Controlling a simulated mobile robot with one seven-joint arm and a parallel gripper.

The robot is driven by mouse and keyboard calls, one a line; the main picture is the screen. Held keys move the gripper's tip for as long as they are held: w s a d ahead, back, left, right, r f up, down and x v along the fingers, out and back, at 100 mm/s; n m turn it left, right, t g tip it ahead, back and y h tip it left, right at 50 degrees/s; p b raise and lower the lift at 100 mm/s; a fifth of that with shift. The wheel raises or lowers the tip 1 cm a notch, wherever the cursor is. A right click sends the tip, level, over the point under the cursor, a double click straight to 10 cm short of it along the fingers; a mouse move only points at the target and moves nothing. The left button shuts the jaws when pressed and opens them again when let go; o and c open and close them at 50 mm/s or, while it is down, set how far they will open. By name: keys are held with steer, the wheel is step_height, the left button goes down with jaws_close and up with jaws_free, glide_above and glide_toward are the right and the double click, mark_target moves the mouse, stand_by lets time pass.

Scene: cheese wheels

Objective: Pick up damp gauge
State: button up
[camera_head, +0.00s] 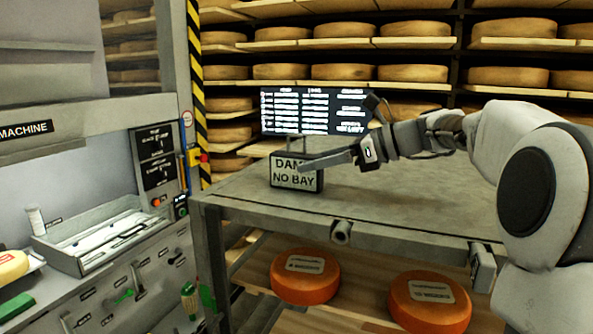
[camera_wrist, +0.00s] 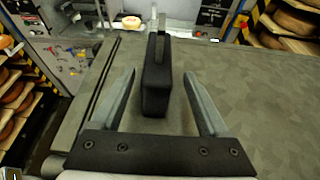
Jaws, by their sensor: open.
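The damp gauge (camera_head: 297,179) looks like a dark box with a light face lettered "DAM…" and "NO BAY", partly covered by my gripper. It stands upright on the grey table top (camera_head: 400,200), near its left end, with a handle on top. In the wrist view the gauge (camera_wrist: 157,85) is a dark upright block seen from its narrow side. My gripper (camera_head: 305,163) is open. In the wrist view its two fingers (camera_wrist: 160,88) lie on either side of the gauge, with gaps to both sides. No contact shows.
Orange cheese wheels (camera_head: 305,277) lie on the shelf under the table. Racks of cheese (camera_head: 340,72) and a dark text screen (camera_head: 314,110) stand behind. A machine bench with a tray (camera_head: 95,240) is at the left. The table top right of the gauge is clear.

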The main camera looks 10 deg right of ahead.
steer(key=x, duration=0.5)
steer(key=shift+s+f+p, duration=0.1)
steer(key=shift+s+p, duration=0.1)
steer(key=shift+p, duration=0.1)
jaws_close()
